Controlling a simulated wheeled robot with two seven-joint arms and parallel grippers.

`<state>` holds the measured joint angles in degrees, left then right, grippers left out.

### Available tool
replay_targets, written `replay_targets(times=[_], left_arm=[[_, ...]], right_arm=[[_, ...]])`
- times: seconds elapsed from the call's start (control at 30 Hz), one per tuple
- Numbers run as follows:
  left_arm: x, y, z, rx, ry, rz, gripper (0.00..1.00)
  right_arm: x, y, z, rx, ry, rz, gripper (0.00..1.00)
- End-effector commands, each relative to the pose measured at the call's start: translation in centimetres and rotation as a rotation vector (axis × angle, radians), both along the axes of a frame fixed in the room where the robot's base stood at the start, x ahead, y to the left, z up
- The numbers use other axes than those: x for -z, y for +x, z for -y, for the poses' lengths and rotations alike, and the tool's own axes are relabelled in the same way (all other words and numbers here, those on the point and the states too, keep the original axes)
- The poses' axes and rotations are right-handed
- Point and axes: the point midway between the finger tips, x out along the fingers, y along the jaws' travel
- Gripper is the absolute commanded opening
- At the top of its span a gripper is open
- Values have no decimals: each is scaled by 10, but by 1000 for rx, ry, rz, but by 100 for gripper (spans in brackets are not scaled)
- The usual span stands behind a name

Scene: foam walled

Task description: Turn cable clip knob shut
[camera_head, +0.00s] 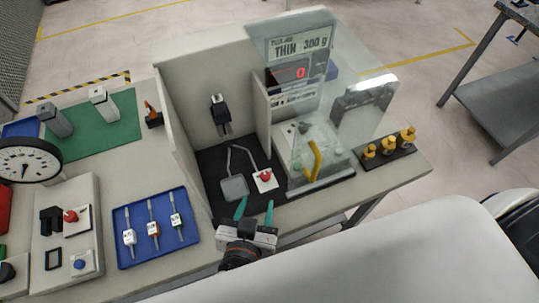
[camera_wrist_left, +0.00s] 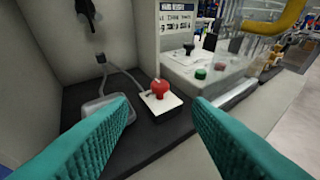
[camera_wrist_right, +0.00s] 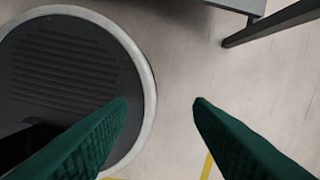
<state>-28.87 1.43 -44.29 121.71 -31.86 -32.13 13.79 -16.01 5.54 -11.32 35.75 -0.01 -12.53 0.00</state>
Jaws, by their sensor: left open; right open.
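A red knob (camera_head: 265,175) sits on a small white-topped block on the black mat, and it shows between my fingers in the left wrist view (camera_wrist_left: 160,87). A black clip-like fitting (camera_head: 221,113) is on the back wall panel; its top is cut off in the left wrist view (camera_wrist_left: 88,10). I cannot tell which is the cable clip's knob. Grey cable (camera_head: 250,155) runs near the block and a grey pad (camera_head: 235,187). My left gripper (camera_head: 254,207) is open and empty, in front of the red knob and apart from it. My right gripper (camera_wrist_right: 160,103) is open over the floor.
A scale with a clear shield (camera_head: 350,110) stands right of the mat, with brass weights (camera_head: 388,146) beyond. Panel walls (camera_head: 178,130) enclose the mat's left and back. A blue tray (camera_head: 125,250) and a knob panel (camera_head: 88,245) lie left.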

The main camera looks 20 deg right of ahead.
Motion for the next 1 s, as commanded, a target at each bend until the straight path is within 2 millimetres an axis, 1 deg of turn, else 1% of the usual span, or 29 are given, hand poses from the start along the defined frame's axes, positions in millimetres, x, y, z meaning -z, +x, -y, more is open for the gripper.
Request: replay_targets(times=[0.07, 0.17, 0.3, 0.4, 0.53, 0.7, 0.83, 1.0], left_arm=[[1, 4, 2, 0, 0, 1, 45], [5, 14, 8, 0, 0, 2, 45], [15, 36, 21, 0, 1, 2, 45], [23, 53, 31, 0, 0, 2, 45], [33, 71, 42, 0, 0, 1, 45], [42, 87, 52, 0, 0, 0, 45], [46, 93, 55, 0, 0, 0, 45], [46, 95, 56, 1, -1, -1, 45]], right_arm=[[-1, 0, 0, 1, 0, -1, 47], [-3, -8, -5, 2, 5, -10, 47], [-6, -26, -16, 5, 20, -35, 47], [-8, -32, -22, 4, 27, -45, 47], [-10, -30, -22, 2, 26, -42, 47], [-12, -18, -16, 1, 19, -26, 47], [-12, -14, -13, 1, 15, -20, 47], [-12, -15, -12, 3, 14, -19, 47]])
